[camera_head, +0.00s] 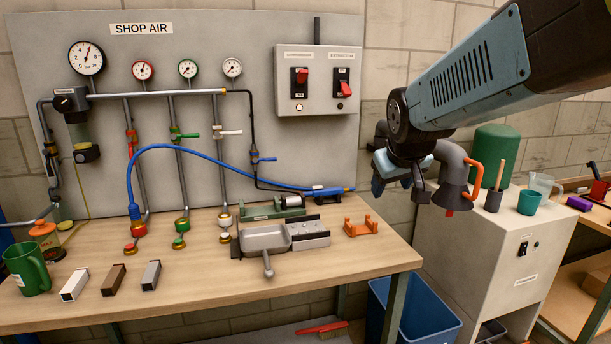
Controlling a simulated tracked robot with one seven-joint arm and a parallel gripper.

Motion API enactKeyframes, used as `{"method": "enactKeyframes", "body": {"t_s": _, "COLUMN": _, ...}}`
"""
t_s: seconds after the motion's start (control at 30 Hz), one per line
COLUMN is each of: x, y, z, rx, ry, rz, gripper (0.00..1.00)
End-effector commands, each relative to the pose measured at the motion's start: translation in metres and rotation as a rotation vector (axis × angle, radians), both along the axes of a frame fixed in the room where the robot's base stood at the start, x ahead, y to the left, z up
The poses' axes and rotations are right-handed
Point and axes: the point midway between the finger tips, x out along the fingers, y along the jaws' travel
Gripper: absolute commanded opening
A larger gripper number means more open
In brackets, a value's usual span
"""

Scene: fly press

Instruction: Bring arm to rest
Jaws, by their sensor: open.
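My arm (470,85) reaches in from the top right. My gripper (398,184) hangs at its end, pointing down, in the air to the right of the wooden workbench (340,270) and in front of the wall. Its jaws are open and I see nothing between them. The gripper appears small and dark, so fine detail of the fingers is hard to make out. A grey hood with an orange handle (455,178) shows close to the right of it. I cannot tell whether they touch.
The bench holds a vise (265,240), an orange cradle (361,228), several metal bars and a green mug (26,270). A blue hose (220,160) arches above it. A blue bin (425,318) stands below right. A grey cabinet (475,245) carries a teal cup (528,202).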

Motion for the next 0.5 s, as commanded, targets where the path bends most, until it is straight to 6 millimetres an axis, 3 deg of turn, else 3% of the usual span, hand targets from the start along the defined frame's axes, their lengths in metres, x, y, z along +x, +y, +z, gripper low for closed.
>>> {"method": "enactKeyframes", "body": {"t_s": 0.1, "x": -0.046, "y": -0.014, "z": 0.002, "rx": 0.032, "ry": 0.032, "rz": -0.056, "gripper": 0.60}}
{"method": "enactKeyframes", "body": {"t_s": 0.3, "x": -0.116, "y": -0.039, "z": -0.005, "rx": 0.114, "ry": 0.102, "rz": -0.144, "gripper": 0.60}}
{"method": "enactKeyframes", "body": {"t_s": 0.5, "x": -0.159, "y": -0.053, "z": -0.015, "rx": 0.182, "ry": 0.153, "rz": -0.187, "gripper": 0.60}}
